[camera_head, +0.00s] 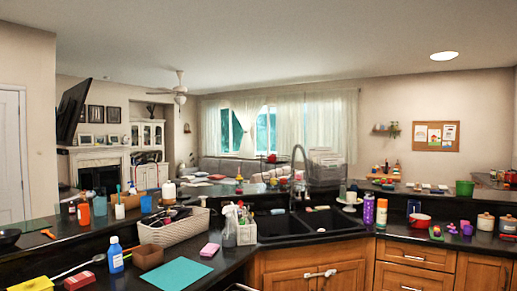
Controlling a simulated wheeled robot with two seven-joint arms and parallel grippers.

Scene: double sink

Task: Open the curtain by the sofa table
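Pale sheer curtains (290,122) hang from a rod (330,91) over the window on the far wall. They cover much of the window. Window glass (231,131) shows through a gap at the left, and a second gap (266,130) shows to the right of it. A grey sofa (232,167) stands below the curtains, partly hidden by the counter. I cannot tell which piece is the sofa table. Neither of my grippers is in view.
A dark counter with a double sink (310,222) and faucet (294,175) lies between me and the living room. It is crowded with bottles, a white basket (174,227) and a teal mat (179,274). Wooden cabinets (415,268) stand below.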

